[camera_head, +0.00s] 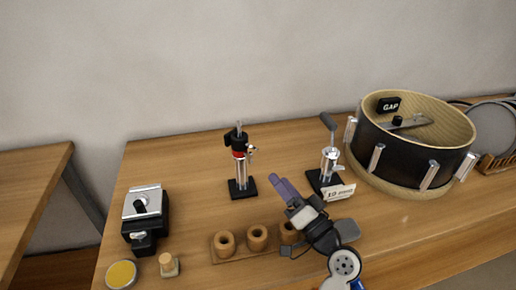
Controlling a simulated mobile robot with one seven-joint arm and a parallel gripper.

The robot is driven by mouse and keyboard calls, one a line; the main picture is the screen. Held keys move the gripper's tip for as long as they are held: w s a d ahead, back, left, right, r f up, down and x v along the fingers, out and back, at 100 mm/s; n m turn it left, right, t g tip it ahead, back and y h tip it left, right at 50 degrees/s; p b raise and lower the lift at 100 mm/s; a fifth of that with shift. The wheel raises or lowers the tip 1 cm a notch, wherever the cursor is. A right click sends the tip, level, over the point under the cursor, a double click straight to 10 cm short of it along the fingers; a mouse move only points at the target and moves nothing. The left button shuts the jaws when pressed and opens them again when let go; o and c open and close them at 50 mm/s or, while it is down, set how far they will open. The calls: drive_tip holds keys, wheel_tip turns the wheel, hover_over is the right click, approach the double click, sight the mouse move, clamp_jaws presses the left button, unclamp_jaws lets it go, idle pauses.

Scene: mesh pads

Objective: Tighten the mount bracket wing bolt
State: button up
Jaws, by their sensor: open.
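A small stand (240,174) has a chrome post on a black square base. A black and red bracket (238,140) is clamped near its top, and a small metal part, which looks like a wing bolt (251,149), sticks out on its right side. How tight it is cannot be told. My gripper (283,190), with purple fingers, is open and points up and left, in front and to the right of the stand's base. Nothing shows between the fingers, and it appears clear of the bracket.
A wooden block with round holders (231,257) lies in front, partly hidden by my arm. A crank-handled post (330,160) with a card (340,192) stands right, beside a drum shell (400,165). A black and silver device (145,212) and a yellow-topped tin (121,274) sit left.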

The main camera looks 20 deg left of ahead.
sight(256, 150)
drive_tip(key=p+x, duration=0.3)
drive_tip(key=x, duration=0.6)
drive_tip(key=shift+w+a+r+p, duration=0.1)
drive_tip(key=shift+a+r+p, duration=0.15)
drive_tip(key=shift+p, duration=0.1)
drive_tip(key=shift+w+a, duration=0.25)
drive_tip(key=shift+a, duration=0.05)
